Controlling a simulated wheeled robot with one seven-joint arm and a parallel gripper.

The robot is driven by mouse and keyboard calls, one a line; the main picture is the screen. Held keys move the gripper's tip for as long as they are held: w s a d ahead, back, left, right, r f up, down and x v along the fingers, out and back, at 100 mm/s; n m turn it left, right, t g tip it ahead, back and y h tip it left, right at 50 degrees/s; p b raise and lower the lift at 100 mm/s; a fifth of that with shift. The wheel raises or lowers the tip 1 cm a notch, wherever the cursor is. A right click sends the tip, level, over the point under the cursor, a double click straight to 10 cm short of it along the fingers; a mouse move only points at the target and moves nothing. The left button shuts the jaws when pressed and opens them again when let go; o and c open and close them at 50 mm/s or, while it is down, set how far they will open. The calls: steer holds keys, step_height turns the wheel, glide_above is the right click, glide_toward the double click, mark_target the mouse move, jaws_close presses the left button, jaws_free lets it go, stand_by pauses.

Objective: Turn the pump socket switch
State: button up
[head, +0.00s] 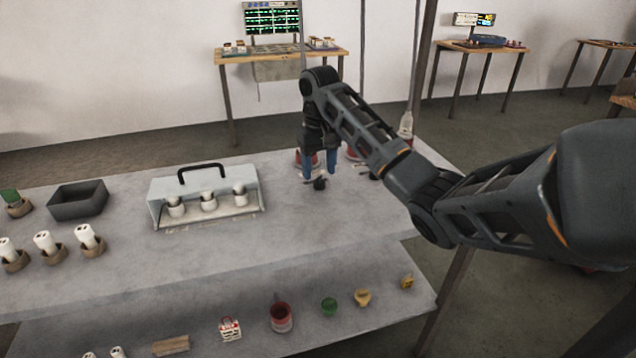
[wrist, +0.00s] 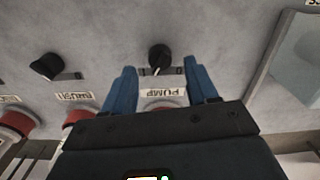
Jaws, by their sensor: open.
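The pump socket switch is a black rotary knob (wrist: 158,57) with a pale pointer line, above an upside-down PUMP label (wrist: 163,92) in the wrist view. In the head view the same dark knob (head: 319,184) stands on the grey bench top. My gripper (wrist: 159,68) is open, with one blue finger to each side of the knob and nothing visibly held. In the head view my gripper (head: 319,170) points down just over the knob. Whether a finger touches it I cannot tell. A red-rimmed socket behind the PUMP label is mostly hidden by my gripper.
A second black knob (wrist: 47,66) and red sockets (wrist: 78,118) lie to the left in the wrist view. A clear-lidded box (head: 160,205) with three white-topped pieces stands left of my gripper. A dark tray (head: 77,200) is farther left. A bottle (head: 406,126) stands behind my arm.

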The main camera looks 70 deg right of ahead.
mark_target(319, 177)
steer(key=shift+f, duration=1.55)
steer(key=c, duration=1.1)
